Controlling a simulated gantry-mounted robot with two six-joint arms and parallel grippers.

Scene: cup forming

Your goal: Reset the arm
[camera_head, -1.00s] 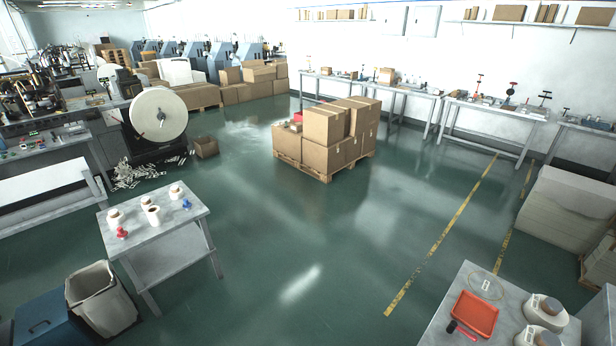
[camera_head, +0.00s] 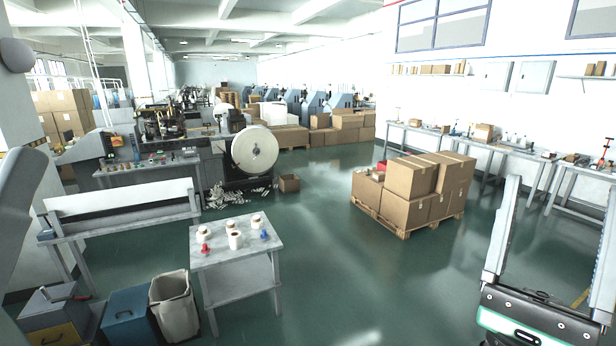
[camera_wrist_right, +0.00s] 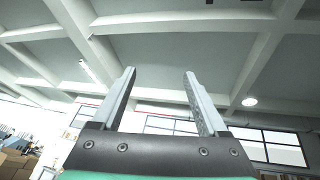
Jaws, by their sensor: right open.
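My right gripper (camera_head: 555,235) is at the right edge of the head view, raised in front of the camera with its fingers pointing up. Its two fingers are spread apart with nothing between them. In the right wrist view the same gripper (camera_wrist_right: 160,95) is open and empty, pointing towards the ceiling beams and high windows. My left gripper does not show in the head view; a grey shape at the left edge is too cropped to tell.
A small grey table (camera_head: 222,250) with several white rolls stands at the lower middle. A pallet of cardboard boxes (camera_head: 408,193) stands on open green floor. A large machine with a white reel (camera_head: 254,150) is behind. A bin (camera_head: 174,308) and a blue box (camera_head: 131,318) stand lower left.

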